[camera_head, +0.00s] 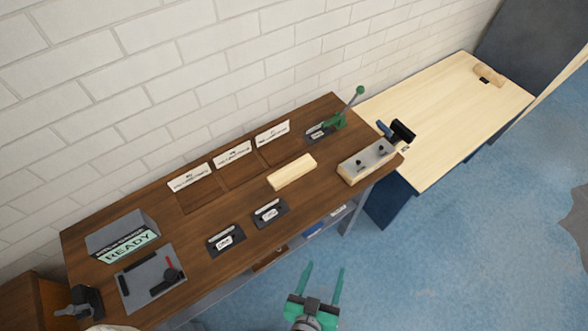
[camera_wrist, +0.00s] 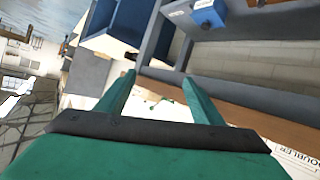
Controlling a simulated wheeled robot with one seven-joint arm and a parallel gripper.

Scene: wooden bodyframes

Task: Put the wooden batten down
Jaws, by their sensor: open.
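A pale wooden batten (camera_head: 292,171) lies flat on the dark brown workbench (camera_head: 205,262), near its middle, in the head view. It is in front of the labelled bays at the back of the bench. My gripper (camera_head: 322,266) is in front of the bench, apart from the batten, with its two green fingers spread and nothing between them. In the wrist view my gripper (camera_wrist: 158,82) also shows its fingers apart and empty. The batten does not clearly show in the wrist view.
A grey fixture on a wooden block (camera_head: 366,163) and a green lever tool (camera_head: 335,121) stand at the bench's right end. Two dark labelled holders (camera_head: 226,240) lie along the front. A READY box (camera_head: 122,235) stands left. A light table (camera_head: 445,110) adjoins at right. Blue floor is clear.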

